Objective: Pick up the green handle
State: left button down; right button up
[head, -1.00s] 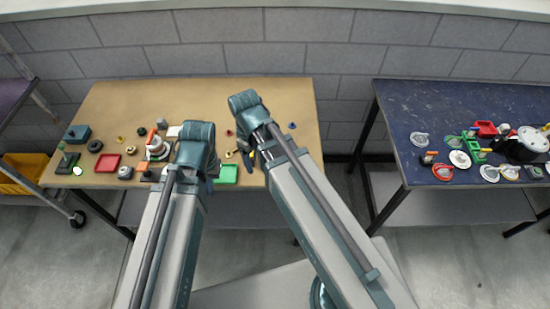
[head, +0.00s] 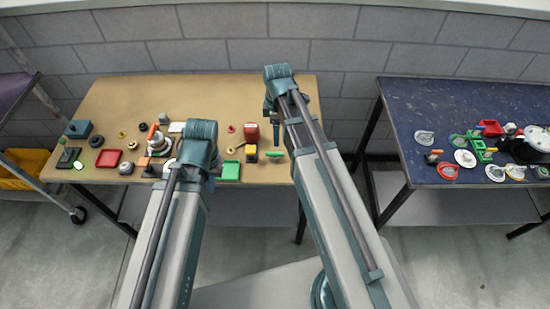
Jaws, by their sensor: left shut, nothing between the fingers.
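A small elongated green piece (head: 273,153), which looks like the green handle, lies on the wooden table (head: 200,95) near its front right part. My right gripper (head: 276,134) hangs just behind and above it, partly hidden by its own arm; whether its fingers are apart cannot be told. My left gripper (head: 213,168) is shut and empty, left of the green handle and beside a green tray (head: 229,171). The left wrist hides part of the table.
A red tray (head: 108,158) and several small parts lie at left. A dark blue table (head: 420,103) with clutter stands at right.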

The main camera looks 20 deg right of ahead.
aim_at(275, 153)
notch_tip(275, 153, down, 7)
jog(key=b, duration=0.5)
jog(key=shift+r+b, duration=0.15)
jog(key=shift+b, duration=0.15)
jog(key=shift+r, duration=0.1)
jog(key=f+b, duration=0.5)
jog(key=shift+s+a+f, duration=0.2)
jog(key=shift+a, duration=0.15)
jog(key=shift+r, duration=0.1)
grip_shut()
